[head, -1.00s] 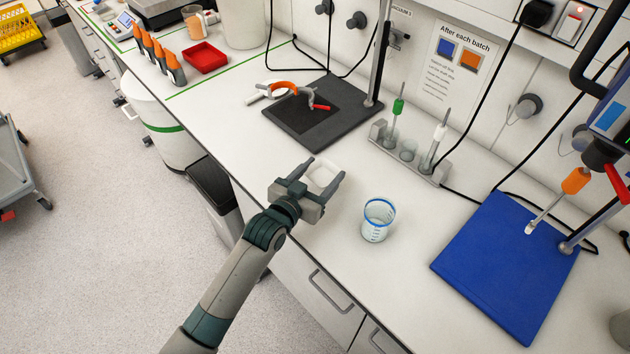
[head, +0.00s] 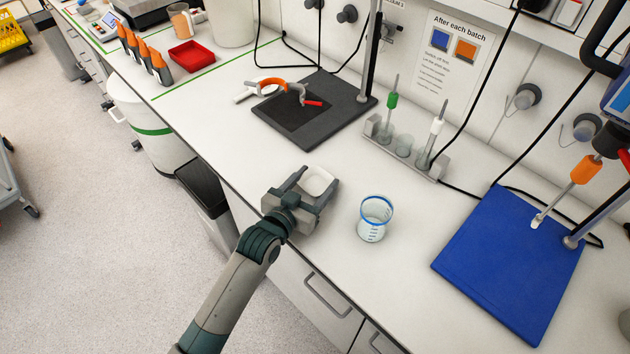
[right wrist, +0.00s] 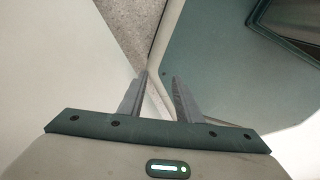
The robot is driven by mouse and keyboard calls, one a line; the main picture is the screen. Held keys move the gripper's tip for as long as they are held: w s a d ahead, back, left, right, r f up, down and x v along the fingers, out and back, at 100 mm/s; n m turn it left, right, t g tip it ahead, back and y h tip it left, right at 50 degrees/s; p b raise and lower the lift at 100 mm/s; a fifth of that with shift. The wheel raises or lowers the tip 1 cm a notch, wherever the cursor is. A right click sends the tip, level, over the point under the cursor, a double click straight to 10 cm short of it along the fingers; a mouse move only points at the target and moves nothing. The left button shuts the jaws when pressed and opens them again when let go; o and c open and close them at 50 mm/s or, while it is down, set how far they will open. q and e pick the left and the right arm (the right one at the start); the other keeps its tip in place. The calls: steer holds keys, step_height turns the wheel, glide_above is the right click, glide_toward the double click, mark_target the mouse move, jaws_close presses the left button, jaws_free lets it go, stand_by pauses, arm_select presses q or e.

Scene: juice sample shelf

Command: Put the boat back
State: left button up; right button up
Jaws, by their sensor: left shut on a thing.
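The white weighing boat (head: 317,182) is a small shallow dish at the front middle of the bench in the head view. My left gripper (head: 319,176) is shut on the boat, with one finger on each side of it. I cannot tell whether the boat touches the bench top or is just above it. My right gripper (right wrist: 159,80) shows only in the right wrist view. Its two fingers stand apart with nothing between them.
A beaker with a blue rim (head: 373,220) stands just right of my left gripper. Behind are a probe rack (head: 405,150) and a dark stand base (head: 335,125) with an orange clamp. A red tray (head: 192,56) sits far left.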

arm_select(q)
steer(key=shift+f, duration=0.1)
steer(key=o, duration=1)
steer(key=shift+f, duration=0.1)
arm_select(e)
steer(key=shift+s+d, duration=0.4)
steer(key=shift+d, duration=0.2)
